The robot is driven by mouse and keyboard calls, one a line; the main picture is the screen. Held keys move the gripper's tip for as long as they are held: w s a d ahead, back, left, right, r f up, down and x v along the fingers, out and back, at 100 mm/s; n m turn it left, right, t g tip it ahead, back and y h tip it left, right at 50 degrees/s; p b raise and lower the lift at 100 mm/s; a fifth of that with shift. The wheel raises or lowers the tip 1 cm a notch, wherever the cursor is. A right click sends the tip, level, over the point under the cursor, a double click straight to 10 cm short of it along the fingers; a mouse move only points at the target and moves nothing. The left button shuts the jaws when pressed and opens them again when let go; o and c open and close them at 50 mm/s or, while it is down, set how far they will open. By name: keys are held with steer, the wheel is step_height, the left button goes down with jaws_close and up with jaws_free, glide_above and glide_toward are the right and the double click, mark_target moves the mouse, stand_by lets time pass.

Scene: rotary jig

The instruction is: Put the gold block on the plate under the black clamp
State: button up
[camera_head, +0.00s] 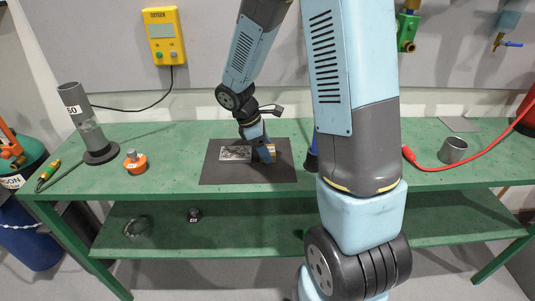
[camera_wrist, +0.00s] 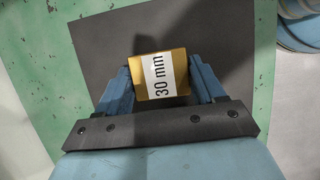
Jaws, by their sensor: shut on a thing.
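The gold block (camera_wrist: 143,89) has a white label reading "30 mm". It sits between the two blue fingers of my gripper (camera_wrist: 160,78) in the wrist view, and the gripper is shut on it. In the head view my gripper (camera_head: 268,153) points down over the right part of a dark mat (camera_head: 225,176). A bit of the gold block shows beside the fingers there (camera_head: 272,149). I cannot tell whether the block touches the mat. I cannot make out a black clamp or a plate under one in either view.
A grey speckled rectangular piece (camera_head: 235,153) lies on the mat left of my gripper. My arm hides some of the bench.

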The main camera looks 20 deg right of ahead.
mark_target(272, 150)
jaws_close()
steer(key=shift+r, duration=0.1)
steer(key=shift+r, duration=0.3)
steer(key=r, duration=0.3)
steer(key=shift+s+r, duration=0.1)
steer(key=shift+s, duration=0.15)
steer(key=s+r, duration=0.9)
steer(key=s, duration=0.4)
steer(key=shift+s+a, duration=0.15)
steer(key=shift+a, duration=0.1)
